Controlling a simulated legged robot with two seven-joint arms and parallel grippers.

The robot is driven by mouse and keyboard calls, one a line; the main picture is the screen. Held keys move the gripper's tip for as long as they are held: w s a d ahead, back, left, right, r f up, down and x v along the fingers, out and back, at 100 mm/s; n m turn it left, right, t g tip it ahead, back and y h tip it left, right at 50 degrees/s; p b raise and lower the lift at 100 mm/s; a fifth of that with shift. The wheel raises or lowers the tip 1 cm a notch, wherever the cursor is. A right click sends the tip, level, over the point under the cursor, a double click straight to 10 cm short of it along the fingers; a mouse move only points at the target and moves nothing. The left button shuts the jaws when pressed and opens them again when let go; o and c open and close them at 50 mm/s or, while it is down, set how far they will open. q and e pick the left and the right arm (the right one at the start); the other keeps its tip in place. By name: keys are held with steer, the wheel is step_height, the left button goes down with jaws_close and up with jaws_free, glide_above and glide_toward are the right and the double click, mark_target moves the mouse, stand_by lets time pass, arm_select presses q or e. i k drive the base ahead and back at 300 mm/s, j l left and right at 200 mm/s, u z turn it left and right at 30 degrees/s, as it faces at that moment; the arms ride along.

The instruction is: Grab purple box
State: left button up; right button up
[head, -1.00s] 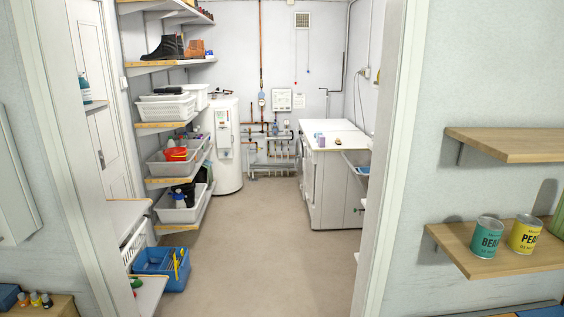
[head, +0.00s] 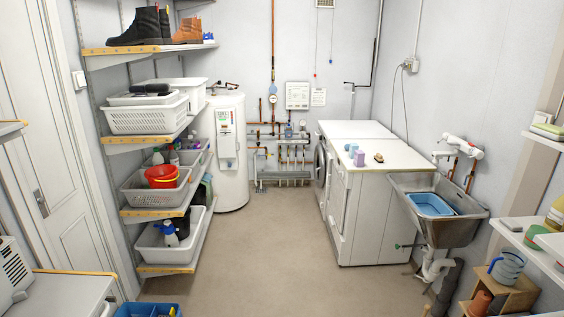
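A small purple box (head: 359,159) stands on the white top of the appliances at the right of the room. A small pale blue item (head: 353,150) stands right behind it, and a small brown item (head: 379,158) lies to its right. The box is some way ahead of me. Neither of my grippers shows in the head view.
The floor (head: 265,240) ahead is clear between the shelves with baskets (head: 150,115) on the left and the white appliances (head: 375,210) on the right. A sink (head: 465,228) with a blue basin (head: 430,204) stands right of the appliances. A blue crate (head: 135,310) sits at the lower left.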

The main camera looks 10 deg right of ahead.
mark_target(358, 155)
steer(key=i+z, duration=0.15)
steer(key=i, duration=0.35)
steer(key=i+z, duration=0.15)
steer(key=i, duration=0.4)
steer(key=i+z, duration=0.15)
steer(key=i, duration=0.35)
steer(key=i+j+z, duration=0.15)
steer(key=i, duration=0.4)
steer(key=i+j+z, duration=0.15)
steer(key=i, duration=0.35)
